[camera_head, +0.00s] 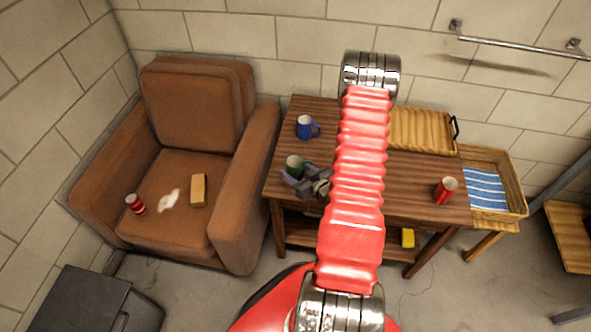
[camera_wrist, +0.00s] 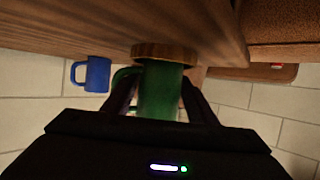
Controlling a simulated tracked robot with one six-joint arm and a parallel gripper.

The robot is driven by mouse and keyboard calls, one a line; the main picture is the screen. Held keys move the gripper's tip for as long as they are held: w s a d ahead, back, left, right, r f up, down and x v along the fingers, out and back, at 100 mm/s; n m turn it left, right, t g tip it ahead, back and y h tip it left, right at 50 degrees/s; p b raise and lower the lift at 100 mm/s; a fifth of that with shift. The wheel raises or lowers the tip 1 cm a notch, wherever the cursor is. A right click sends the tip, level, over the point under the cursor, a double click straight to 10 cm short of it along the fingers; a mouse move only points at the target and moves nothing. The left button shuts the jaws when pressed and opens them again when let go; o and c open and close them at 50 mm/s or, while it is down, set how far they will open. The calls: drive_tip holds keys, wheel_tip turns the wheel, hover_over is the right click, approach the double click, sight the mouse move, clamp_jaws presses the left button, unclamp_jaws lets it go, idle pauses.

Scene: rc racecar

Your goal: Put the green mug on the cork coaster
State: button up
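The green mug (camera_head: 294,163) is near the left front edge of the wooden table, with my gripper (camera_head: 307,180) at it. In the wrist view, which shows the scene upside down, the mug (camera_wrist: 160,92) lies between my two fingers (camera_wrist: 160,85). The fingers appear to press on its sides, and its handle shows at the left. The round cork coaster (camera_wrist: 164,49) is at the mug's base; whether they touch or a small gap remains cannot be told. I cannot make out the coaster in the head view.
A blue mug (camera_head: 305,127) stands behind the green mug. A red cup (camera_head: 445,189) stands at the table's right, and a wooden tray (camera_head: 424,130) lies at the back. A brown armchair (camera_head: 194,107) is close at the left. My arm hides the table's middle.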

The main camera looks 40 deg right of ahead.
drive_tip(key=shift+o, duration=1.2)
drive_tip(key=shift+r, duration=0.15)
drive_tip(key=v, duration=1.2)
